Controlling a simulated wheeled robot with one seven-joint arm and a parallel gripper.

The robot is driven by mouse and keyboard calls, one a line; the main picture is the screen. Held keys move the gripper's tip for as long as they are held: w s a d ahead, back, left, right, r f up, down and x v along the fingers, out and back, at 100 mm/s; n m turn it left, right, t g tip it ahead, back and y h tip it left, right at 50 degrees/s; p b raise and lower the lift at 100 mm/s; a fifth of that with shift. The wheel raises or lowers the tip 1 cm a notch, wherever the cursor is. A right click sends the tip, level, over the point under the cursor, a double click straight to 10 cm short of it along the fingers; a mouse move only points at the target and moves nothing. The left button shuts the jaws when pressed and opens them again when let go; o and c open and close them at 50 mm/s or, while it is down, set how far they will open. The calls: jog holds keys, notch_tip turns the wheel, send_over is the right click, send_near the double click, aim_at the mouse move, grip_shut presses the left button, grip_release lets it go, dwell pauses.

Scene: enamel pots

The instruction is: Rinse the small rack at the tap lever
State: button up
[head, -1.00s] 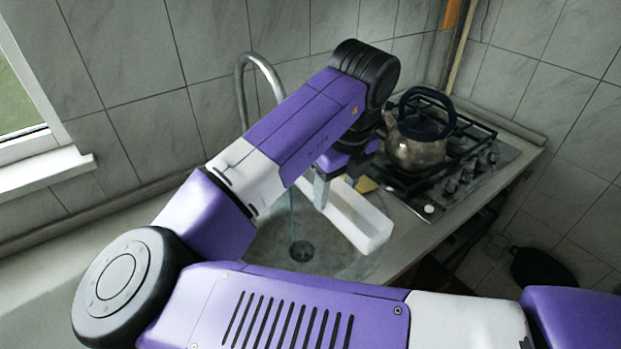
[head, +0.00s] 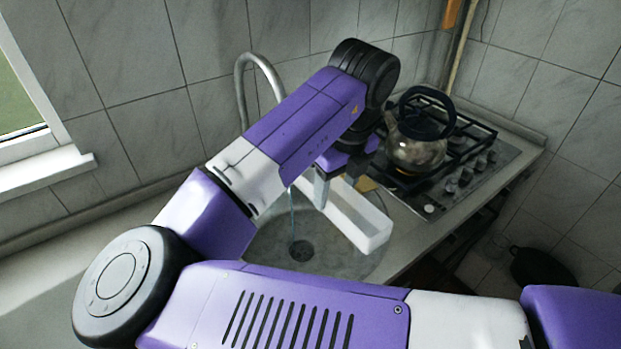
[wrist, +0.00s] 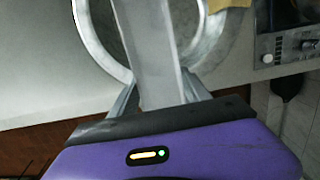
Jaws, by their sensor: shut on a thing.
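The small rack is a pale, narrow, open-topped box (head: 362,226) held over the sink (head: 335,262). My gripper (head: 321,190) is shut on its near-left part; the arm hides some of the rack. In the wrist view, the rack shows as a grey strip (wrist: 150,50) between the two fingers of my gripper (wrist: 158,92). The curved metal tap (head: 258,62) stands behind my arm. A thin bluish stream of water (head: 291,215) falls towards the drain, to the left of the rack's visible part. The tap lever is not visible.
A kettle (head: 416,150) stands on the gas stove (head: 465,170) to the right of the sink. A yellowish object (head: 365,184) lies between sink and stove, partly hidden. The tiled wall closes off the back, and the counter's front edge (head: 412,256) is near the rack.

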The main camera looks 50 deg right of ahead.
aim_at(352, 192)
jog(key=shift+s+a+r+p, duration=0.25)
jog(key=shift+s+r+p, duration=0.3)
jog(key=shift+s, duration=0.05)
jog(key=shift+s+a+r+p, duration=0.3)
jog(key=shift+s+r+p, duration=0.25)
jog(key=shift+s+r, duration=0.05)
jog(key=shift+s+a+r+p, duration=0.25)
jog(key=shift+s+r+p, duration=0.3)
jog(key=shift+s, duration=0.05)
jog(key=shift+s+a+r+p, duration=0.25)
jog(key=shift+s+r+p, duration=0.1)
jog(key=shift+s, duration=0.15)
